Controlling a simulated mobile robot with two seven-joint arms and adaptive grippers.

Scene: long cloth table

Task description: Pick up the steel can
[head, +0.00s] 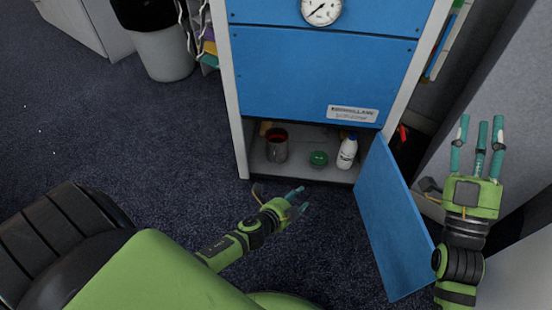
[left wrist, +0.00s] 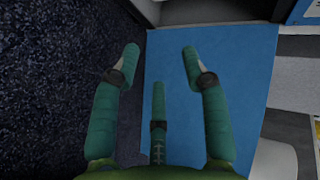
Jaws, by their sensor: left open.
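A grey steel can (head: 277,147), dark red at its top, stands upright at the left of the low cabinet compartment. My left gripper (head: 300,198) is open and empty in front of the compartment, below and right of the can in the head view. Its spread fingers (left wrist: 160,70) show against a blue panel in the left wrist view. I cannot make out the can there. My right gripper (head: 480,135) is open and empty, at the far right, well away from the can.
The blue cabinet (head: 290,70) has its lower door (head: 393,215) swung open on the right. A small green item (head: 319,158) and a white bottle (head: 347,153) stand right of the can. A bin (head: 165,50) is at the upper left. Carpet (head: 150,140) is clear at left.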

